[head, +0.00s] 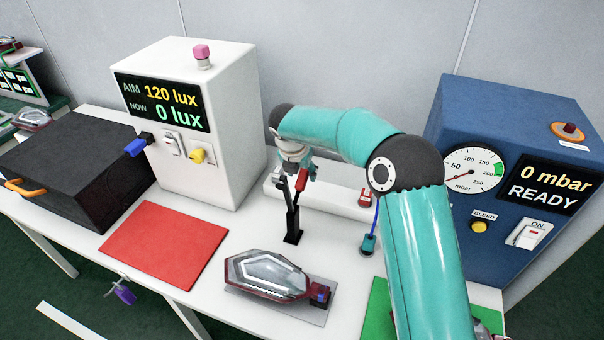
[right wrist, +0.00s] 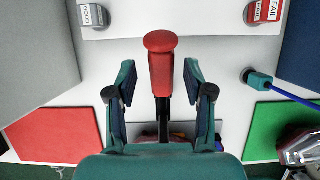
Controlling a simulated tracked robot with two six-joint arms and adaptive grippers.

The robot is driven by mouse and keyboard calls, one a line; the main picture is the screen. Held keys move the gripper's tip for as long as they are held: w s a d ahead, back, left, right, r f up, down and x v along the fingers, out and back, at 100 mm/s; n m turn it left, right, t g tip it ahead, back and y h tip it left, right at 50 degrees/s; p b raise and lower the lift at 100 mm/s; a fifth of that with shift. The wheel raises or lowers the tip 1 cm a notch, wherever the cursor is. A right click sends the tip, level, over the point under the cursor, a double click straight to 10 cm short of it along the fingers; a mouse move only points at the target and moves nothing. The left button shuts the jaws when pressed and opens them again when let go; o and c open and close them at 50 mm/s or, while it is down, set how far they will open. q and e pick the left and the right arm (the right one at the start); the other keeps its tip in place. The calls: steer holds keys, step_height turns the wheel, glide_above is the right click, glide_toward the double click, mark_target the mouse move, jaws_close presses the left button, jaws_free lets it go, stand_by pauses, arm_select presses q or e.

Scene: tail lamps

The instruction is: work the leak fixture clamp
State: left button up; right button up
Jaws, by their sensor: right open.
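The leak fixture clamp is a black post (head: 293,222) with a red handle (head: 302,180), standing upright behind the tail lamp (head: 266,274) on its grey plate (head: 312,312). My right gripper (head: 296,166) is at the handle's top, coming from above. In the right wrist view, the red handle (right wrist: 161,65) stands between the two open fingers (right wrist: 160,82), with a gap on each side. The lower part of the clamp is mostly hidden there by my gripper. My left gripper is not in view.
A blue leak tester (head: 500,160) reads 0 mbar, READY. A teal connector (head: 368,243) on a blue hose lies right of the clamp. A white light box (head: 205,120), red mat (head: 165,245) and green mat (head: 381,310) flank the plate. Stamps (right wrist: 265,12) stand behind.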

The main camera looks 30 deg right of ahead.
steer(key=shift+x, duration=1)
steer(key=shift+r, duration=0.1)
steer(key=shift+s, duration=0.1)
jaws_close()
